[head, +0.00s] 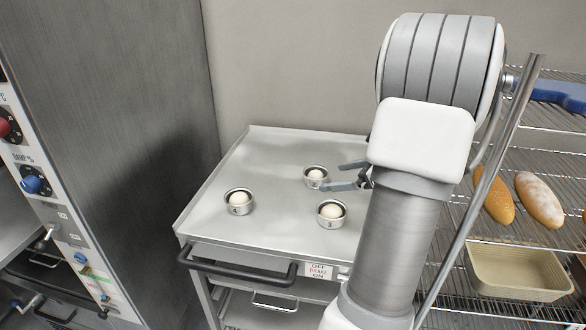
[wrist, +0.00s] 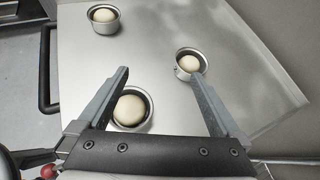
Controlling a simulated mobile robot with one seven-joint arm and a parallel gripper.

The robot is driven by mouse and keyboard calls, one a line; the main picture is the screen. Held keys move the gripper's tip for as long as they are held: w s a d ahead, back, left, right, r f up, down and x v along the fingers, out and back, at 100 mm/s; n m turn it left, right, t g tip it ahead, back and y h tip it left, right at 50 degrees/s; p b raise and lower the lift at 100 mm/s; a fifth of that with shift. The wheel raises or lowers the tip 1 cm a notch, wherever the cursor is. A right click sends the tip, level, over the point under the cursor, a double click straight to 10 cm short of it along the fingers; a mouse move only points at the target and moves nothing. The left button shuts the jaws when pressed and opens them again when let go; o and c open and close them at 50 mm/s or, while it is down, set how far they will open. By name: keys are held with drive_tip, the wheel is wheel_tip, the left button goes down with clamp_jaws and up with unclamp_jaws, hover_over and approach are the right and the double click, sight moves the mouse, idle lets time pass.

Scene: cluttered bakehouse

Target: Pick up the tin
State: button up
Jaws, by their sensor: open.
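Three small round metal tins, each with a pale dough ball, stand upright on a grey steel top. The tin marked 4 (head: 240,210) is at the left, the tin marked 3 (head: 330,222) at the front right, and a third tin (head: 316,186) further back. My gripper (head: 332,177) is open and empty, close to the right of the back tin. In the wrist view my gripper (wrist: 160,73) has its right fingertip beside the back tin (wrist: 181,73), while its left finger partly covers tin 3 (wrist: 147,119). Tin 4 (wrist: 104,29) lies beyond the fingers. I cannot tell the fingers' height.
The steel top (head: 275,150) has a low raised edge and a dark front handle (head: 235,270). A tall metal cabinet (head: 120,110) stands at the left. A wire rack at the right holds bread loaves (head: 540,199) and a beige basket (head: 515,288). The top's left rear is clear.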

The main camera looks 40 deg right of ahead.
sight(319, 173)
drive_tip(key=s+d+m+t+h, duration=0.1)
drive_tip(key=s+d+m, duration=0.2)
drive_tip(key=d, duration=0.3)
drive_tip(key=x, duration=1.3)
drive_tip(key=shift+f, duration=0.15)
drive_tip(key=x, duration=0.2)
drive_tip(key=p+x, duration=0.1)
drive_tip(key=x, duration=0.1)
drive_tip(key=shift+w+d+f, duration=0.15)
drive_tip(key=shift+w+f, duration=0.05)
drive_tip(key=shift+w, duration=0.1)
drive_tip(key=c, duration=0.9)
drive_tip(key=shift+c, duration=0.5)
drive_tip(key=shift+r, duration=0.1)
